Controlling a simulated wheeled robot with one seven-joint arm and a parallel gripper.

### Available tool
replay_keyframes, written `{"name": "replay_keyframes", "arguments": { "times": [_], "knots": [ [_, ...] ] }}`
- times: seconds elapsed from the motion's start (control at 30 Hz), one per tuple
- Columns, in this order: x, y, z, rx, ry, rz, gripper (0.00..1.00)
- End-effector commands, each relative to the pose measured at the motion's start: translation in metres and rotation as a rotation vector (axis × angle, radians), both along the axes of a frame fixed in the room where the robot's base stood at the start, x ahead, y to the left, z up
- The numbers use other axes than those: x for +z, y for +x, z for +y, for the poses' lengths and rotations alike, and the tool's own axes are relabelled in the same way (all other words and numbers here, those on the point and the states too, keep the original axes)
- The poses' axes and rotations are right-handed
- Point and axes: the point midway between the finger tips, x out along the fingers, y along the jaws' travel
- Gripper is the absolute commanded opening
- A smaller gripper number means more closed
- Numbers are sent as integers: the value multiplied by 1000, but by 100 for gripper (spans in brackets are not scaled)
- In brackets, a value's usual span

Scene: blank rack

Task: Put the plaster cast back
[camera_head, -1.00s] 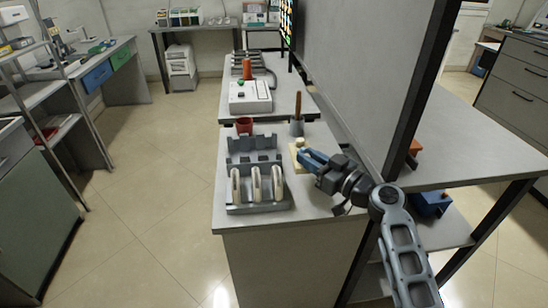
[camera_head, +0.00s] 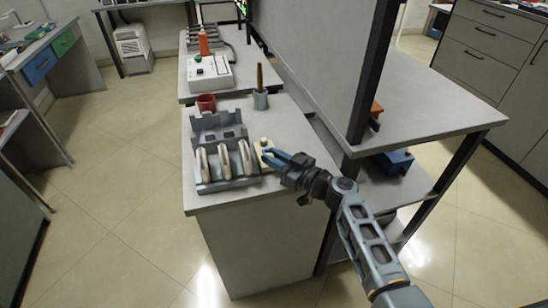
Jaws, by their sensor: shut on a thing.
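A grey rack (camera_head: 229,184) stands near the front of the bench, with several upright slots. Three pale rounded pieces (camera_head: 223,161) stand side by side in its front part. A small cream piece with a raised knob (camera_head: 264,143), which looks like the plaster cast, is just right of the rack. My gripper (camera_head: 272,157) has blue fingers and reaches in from the right, shut at this cream piece. The fingers hide part of it, and I cannot tell whether it touches the bench top.
A red cup (camera_head: 206,103) and a grey pot with a brown stick (camera_head: 260,99) stand behind the rack. A white device (camera_head: 210,73) is farther back. A tall grey panel (camera_head: 322,65) rises right of the bench. Bare bench top (camera_head: 292,125) lies behind my gripper.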

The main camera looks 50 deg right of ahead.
Motion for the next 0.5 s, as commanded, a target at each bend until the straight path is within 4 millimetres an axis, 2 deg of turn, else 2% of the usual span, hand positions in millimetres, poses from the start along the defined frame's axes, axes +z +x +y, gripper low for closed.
{"name": "replay_keyframes", "arguments": {
  "times": [0.27, 0.3, 0.5],
  "knots": [
    [-3, 0, 0, 1, 1, -1, 0],
    [-2, 0, 0, 1, 1, 0, 26],
    [-2, 0, 0, 1, 1, 0, 45]
  ]
}}
